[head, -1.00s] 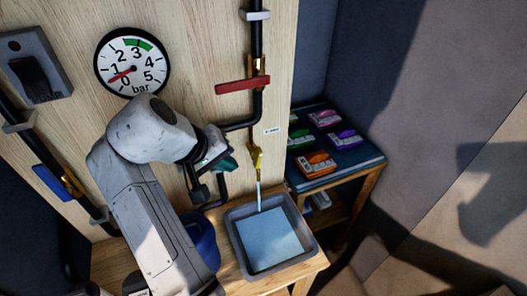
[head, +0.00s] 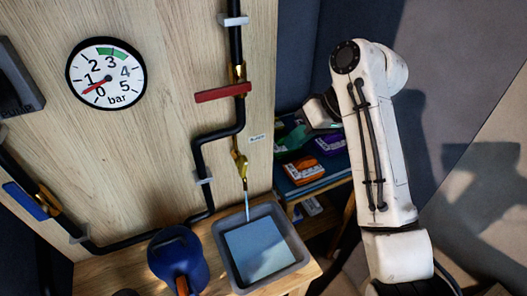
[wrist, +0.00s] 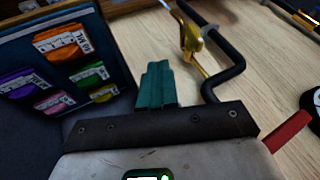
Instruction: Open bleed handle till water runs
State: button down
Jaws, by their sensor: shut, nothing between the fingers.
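The brass bleed valve (head: 239,163) hangs on the black pipe on the wooden board. A thin stream of water (head: 247,206) runs from it down into the grey tray (head: 219,243), which holds pale blue water. The bleed valve also shows at the top of the wrist view (wrist: 192,40), apart from my gripper. I cannot tell the exact angle of its handle. My gripper (wrist: 157,85) is shut and empty, its teal fingers together. In the head view it is mostly hidden behind my arm, right of the valve, by the shelf.
A red handle (head: 223,93) lies across the upper pipe, and a blue handle (head: 24,201) is at lower left. The gauge (head: 106,73) needle points near 0. A blue jug (head: 178,262) stands left of the tray. Coloured packets (head: 304,170) lie on the right shelf.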

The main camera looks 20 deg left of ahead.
aim_at(242, 165)
jog(key=s+a+f+p, duration=0.3)
jog(key=a+f, duration=0.2)
jog(key=a, duration=0.2)
jog(key=shift+s+a+n+g+y, duration=0.15)
jog(key=shift+a+n+g+y, duration=0.15)
jog(key=shift+y, duration=0.1)
dwell(0.3)
jog(key=shift+s+a+r+p, duration=0.3)
jog(key=shift+s+p, duration=0.1)
jog(key=shift+p, duration=0.3)
